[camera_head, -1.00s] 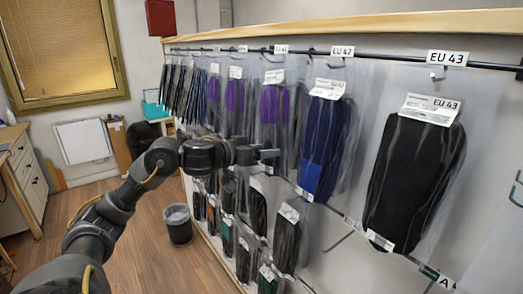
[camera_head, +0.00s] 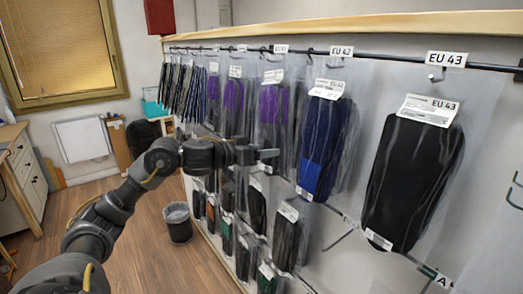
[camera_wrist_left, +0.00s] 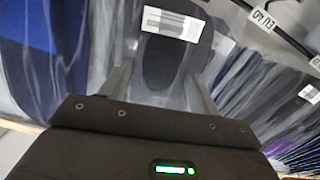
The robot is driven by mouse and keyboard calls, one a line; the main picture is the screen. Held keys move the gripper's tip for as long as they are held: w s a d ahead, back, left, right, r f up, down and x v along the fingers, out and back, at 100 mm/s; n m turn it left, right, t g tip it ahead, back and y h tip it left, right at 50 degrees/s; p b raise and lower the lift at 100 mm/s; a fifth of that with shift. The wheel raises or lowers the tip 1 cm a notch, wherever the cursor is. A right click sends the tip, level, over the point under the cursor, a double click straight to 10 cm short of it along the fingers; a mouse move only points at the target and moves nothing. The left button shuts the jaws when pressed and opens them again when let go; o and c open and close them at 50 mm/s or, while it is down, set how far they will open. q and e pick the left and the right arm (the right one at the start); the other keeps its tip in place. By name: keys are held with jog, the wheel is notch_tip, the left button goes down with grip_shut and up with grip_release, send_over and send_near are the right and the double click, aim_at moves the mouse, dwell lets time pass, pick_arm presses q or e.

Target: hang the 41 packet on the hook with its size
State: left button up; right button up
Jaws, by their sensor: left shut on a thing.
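My left gripper (camera_head: 268,160) is at the rack, in front of the clear packets below the small tag that seems to read 41 (camera_head: 281,48). In the left wrist view its two fingers (camera_wrist_left: 160,85) are on either side of a clear packet (camera_wrist_left: 165,65) with a dark insole and a white label, and it is shut on this packet. The label's print is too small to read. In the head view a packet with a purple upper part and a white label (camera_head: 273,76) hangs or is held just above the gripper. I cannot tell whether its top is on the hook. My right gripper is out of view.
A blue packet (camera_head: 322,140) under the EU 42 tag (camera_head: 341,51) is close on the right. A black packet (camera_head: 412,185) hangs under EU 43 (camera_head: 446,58). More packets crowd the left and lower rows. A bin (camera_head: 178,223) stands on the floor, with free room left of the rack.

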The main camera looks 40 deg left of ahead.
pick_arm(q)
jog(key=o, duration=1.1)
jog(key=b+v, duration=0.6)
jog(key=v, duration=0.4)
jog(key=shift+s, duration=0.4)
jog(key=shift+w+a+r, duration=0.1)
jog(key=shift+a, duration=0.05)
